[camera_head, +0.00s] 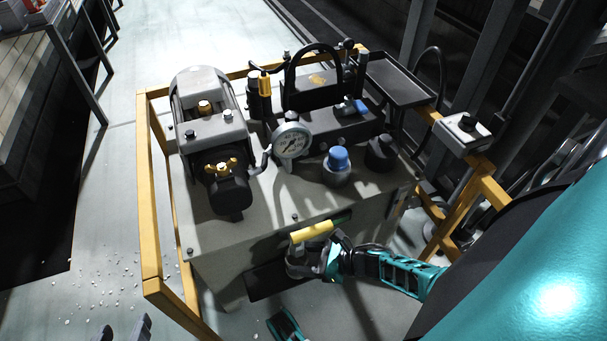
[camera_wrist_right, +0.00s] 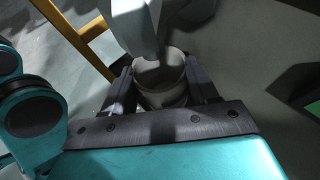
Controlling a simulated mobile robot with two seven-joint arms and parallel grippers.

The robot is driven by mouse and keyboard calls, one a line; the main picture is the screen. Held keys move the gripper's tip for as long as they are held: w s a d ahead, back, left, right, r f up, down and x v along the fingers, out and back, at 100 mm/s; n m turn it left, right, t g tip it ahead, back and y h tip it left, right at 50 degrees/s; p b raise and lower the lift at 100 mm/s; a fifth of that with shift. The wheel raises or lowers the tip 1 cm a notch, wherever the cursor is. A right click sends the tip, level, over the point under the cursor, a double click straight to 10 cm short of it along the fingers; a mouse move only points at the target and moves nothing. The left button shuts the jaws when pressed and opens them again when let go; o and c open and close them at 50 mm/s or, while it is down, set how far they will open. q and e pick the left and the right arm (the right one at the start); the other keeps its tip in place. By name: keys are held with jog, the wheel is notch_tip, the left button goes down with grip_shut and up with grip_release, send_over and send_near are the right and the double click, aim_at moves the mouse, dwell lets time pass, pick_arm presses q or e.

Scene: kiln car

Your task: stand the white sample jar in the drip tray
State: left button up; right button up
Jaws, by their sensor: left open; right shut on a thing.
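My right gripper (camera_head: 312,264) is low at the front of the machine, just below a yellow bar-shaped handle (camera_head: 312,231). In the right wrist view its fingers (camera_wrist_right: 163,92) are shut on the pale, round sample jar (camera_wrist_right: 161,94), with the jar's rim towards the top of the view. In the head view the gripper mostly hides the jar. A shallow dark tray with a raised rim, apparently the drip tray (camera_head: 400,80), is at the machine's back right, well away from the jar; it looks empty. My left gripper (camera_head: 123,334) is open at the bottom left edge, partly cut off.
The machine has a grey motor (camera_head: 207,115), a round gauge (camera_head: 291,140) and a blue cap (camera_head: 339,158). A yellow frame (camera_head: 148,215) surrounds it. A grey box (camera_head: 462,130) stands near the tray.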

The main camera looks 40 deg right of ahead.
jog(key=shift+f, duration=0.45)
dwell(0.4)
jog(key=o, duration=1.6)
jog(key=shift+o, duration=0.2)
jog(key=shift+s+d, duration=0.1)
jog(key=shift+d, duration=0.05)
